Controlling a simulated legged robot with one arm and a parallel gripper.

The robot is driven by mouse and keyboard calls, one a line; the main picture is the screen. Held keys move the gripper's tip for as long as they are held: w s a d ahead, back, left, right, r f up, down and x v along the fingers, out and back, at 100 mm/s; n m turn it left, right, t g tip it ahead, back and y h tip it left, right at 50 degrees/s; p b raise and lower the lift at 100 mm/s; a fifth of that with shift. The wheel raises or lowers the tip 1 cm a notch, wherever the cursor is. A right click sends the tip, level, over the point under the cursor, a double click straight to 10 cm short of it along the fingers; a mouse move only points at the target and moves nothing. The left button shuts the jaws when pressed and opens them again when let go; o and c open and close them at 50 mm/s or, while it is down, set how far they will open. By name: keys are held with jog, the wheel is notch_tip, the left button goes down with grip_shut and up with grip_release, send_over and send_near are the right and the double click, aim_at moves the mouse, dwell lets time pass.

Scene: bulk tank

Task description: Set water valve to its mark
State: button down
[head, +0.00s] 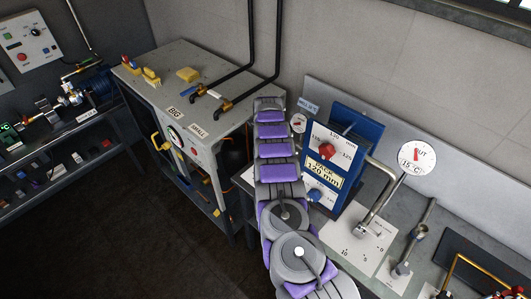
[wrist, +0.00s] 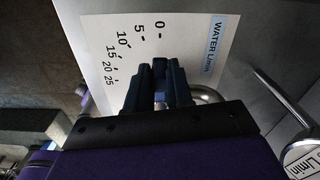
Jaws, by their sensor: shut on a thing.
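The water valve's white scale plate (wrist: 100,75) shows in the wrist view, headed "WATER L/min" and numbered from 0 to 25. My gripper (wrist: 158,75) is over this plate, with its dark fingers close together below the 0 and 5 numbers. The fingers are shut on the water valve's handle, which is mostly hidden between them. A curved shiny metal part (wrist: 208,95) shows just right of the fingers. Any set mark on the scale is not clear. In the head view my arm covers this valve, and my fingertips are not visible.
In the head view a blue control box (head: 340,150) with a red knob stands right of my arm. Farther right are a bent pipe (head: 377,200), another scale plate (head: 355,243) and a round gauge (head: 417,157). A grey cabinet (head: 190,60) stands left. A gauge (wrist: 302,160) edges the wrist view.

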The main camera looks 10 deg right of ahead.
jog(key=shift+w, duration=0.1)
jog(key=c, duration=1)
grip_release()
notch_tip(320, 180, up, 17)
jog(key=shift+w+a+r, duration=0.1)
jog(key=shift+r, duration=0.1)
